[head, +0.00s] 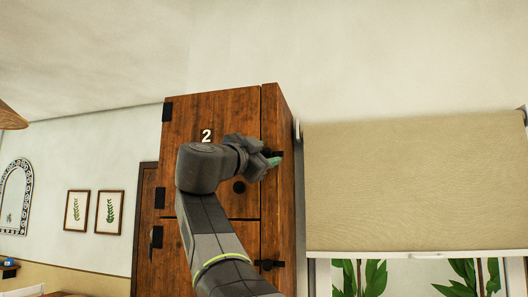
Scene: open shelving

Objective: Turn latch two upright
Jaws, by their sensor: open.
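A tall wooden cabinet (276,217) stands in the middle of the head view. Its upper door (225,108) carries a white number 2 on a dark plate (207,135). My gripper (274,160) is at the right edge of that door, by a dark latch (279,154) partly hidden behind it. What shows of this latch looks roughly level. A greenish fingertip shows beside it; whether it touches the latch cannot be told. My arm covers part of the door. A round dark knob (239,187) sits below the gripper.
A second dark latch (268,265) lies level lower on the cabinet's right edge, right of my arm. Dark hinges (160,197) line the left side. A beige blind (412,185) hangs over a window at right. Wall space above is clear.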

